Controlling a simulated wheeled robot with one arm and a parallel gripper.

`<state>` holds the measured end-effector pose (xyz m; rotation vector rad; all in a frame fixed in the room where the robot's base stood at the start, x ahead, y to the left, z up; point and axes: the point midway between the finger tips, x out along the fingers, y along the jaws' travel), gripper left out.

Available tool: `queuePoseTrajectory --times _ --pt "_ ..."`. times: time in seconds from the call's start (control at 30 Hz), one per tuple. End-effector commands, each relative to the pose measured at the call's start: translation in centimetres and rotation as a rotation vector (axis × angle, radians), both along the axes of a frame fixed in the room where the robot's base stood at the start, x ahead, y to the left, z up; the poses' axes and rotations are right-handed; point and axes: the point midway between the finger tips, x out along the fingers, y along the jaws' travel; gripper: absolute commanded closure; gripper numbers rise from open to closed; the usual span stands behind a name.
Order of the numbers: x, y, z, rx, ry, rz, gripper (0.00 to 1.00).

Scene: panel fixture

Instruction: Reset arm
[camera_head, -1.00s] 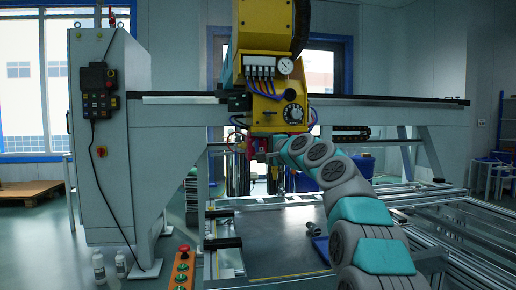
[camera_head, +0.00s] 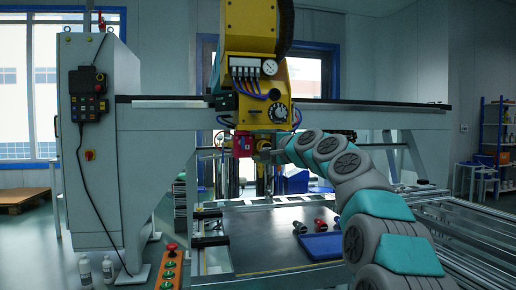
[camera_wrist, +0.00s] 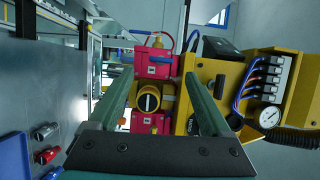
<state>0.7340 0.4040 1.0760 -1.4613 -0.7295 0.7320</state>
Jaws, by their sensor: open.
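My arm reaches in from the lower right in the head view. My gripper (camera_head: 268,152) is small there, below the yellow machine head (camera_head: 252,90) and beside a red block (camera_head: 242,144). In the wrist view my gripper (camera_wrist: 158,85) is open, its two dark green fingers spread wide with nothing held between them. Between the fingers, beyond them, show a yellow-ringed black knob (camera_wrist: 149,98) and red blocks (camera_wrist: 153,63) above and below it. I cannot tell whether a finger touches the machine.
A grey gantry beam (camera_head: 350,117) crosses behind. A grey cabinet (camera_head: 108,150) stands left, with a button box (camera_head: 171,272) in front. A blue tray (camera_head: 322,246) and several small metal and red parts (camera_head: 320,225) lie on the grey table. Cables and a gauge (camera_wrist: 269,117) sit right of the fingers.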

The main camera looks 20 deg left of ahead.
Motion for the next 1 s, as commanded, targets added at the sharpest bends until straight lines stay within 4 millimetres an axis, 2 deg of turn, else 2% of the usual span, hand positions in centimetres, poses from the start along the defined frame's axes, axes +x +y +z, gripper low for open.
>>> queuePoseTrajectory --times 0.23,0.37,0.47,0.67,0.87,1.0 --pt "-0.2 -0.3 -0.4 -0.018 0.002 0.000 0.18" --pt "-1.1 -1.7 -2.4 -0.108 0.016 0.000 0.18" --pt "-2.7 -3.5 -5.4 -0.227 0.035 0.009 0.18" --pt "-7.5 -8.3 -12.8 -0.493 0.085 0.048 0.18" --pt "-14.2 -14.1 -20.6 -0.752 0.148 0.114 0.18" --pt "-20.0 -18.9 -26.1 -0.924 0.209 0.177 0.18"
